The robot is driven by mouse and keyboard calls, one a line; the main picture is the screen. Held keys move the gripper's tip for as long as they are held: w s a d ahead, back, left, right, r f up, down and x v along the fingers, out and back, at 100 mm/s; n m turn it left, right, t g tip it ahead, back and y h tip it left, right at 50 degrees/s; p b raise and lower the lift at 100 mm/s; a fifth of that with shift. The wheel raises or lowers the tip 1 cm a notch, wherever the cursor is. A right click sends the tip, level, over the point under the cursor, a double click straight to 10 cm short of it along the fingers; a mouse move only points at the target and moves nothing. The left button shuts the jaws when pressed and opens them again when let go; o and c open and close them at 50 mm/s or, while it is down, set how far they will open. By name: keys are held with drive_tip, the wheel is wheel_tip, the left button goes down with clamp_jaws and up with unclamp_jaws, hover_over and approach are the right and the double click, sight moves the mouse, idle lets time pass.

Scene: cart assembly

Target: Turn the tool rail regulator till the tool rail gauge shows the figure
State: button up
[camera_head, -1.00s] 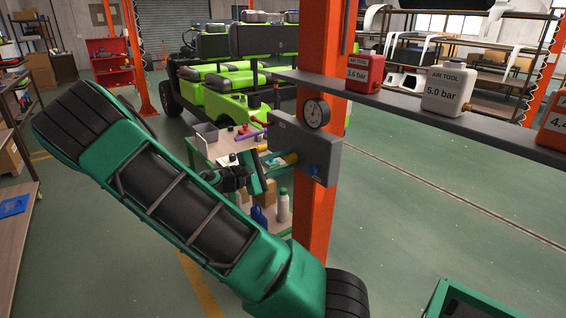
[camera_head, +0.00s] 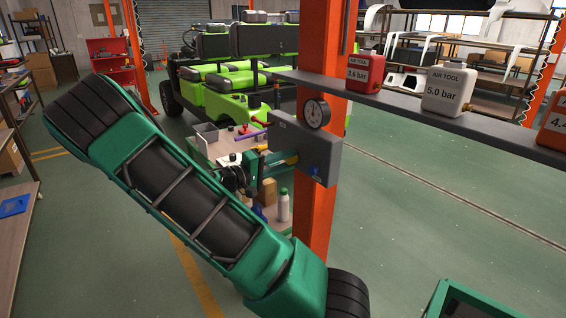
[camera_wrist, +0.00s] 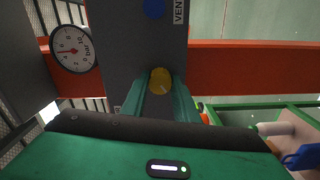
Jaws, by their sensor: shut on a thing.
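The tool rail regulator is a yellow knob (camera_wrist: 160,80) on a grey panel (camera_head: 310,150) fixed to an orange post. My gripper (camera_wrist: 160,98) is shut on the knob, its green fingers on either side of it in the wrist view. In the head view the gripper (camera_head: 284,163) reaches the panel's left side, and the knob is mostly hidden. The round white tool rail gauge (camera_head: 316,113) sits on top of the panel. It also shows in the wrist view (camera_wrist: 74,49), where a red needle points left; I cannot read its exact value.
A blue knob (camera_wrist: 153,8) beside a VENT label is on the same panel. A grey shelf (camera_head: 400,105) holds a white bottle (camera_head: 448,90) marked AIR TOOL 5.0 bar, a red one (camera_head: 363,73) marked 3.6 bar, and another red one. A cluttered bench stands behind my gripper.

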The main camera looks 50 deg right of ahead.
drive_tip(key=shift+s+f+m, duration=0.1)
drive_tip(key=shift+f+m, duration=0.05)
drive_tip(key=shift+m, duration=0.65)
drive_tip(key=shift+f+m, duration=0.1)
drive_tip(key=shift+m, duration=0.7)
drive_tip(key=shift+a, duration=0.1)
drive_tip(key=o, duration=1.1)
drive_tip(key=shift+c, duration=0.2)
drive_tip(key=shift+r, duration=0.1)
drive_tip(key=v, duration=1)
drive_tip(key=shift+w+a, duration=0.3)
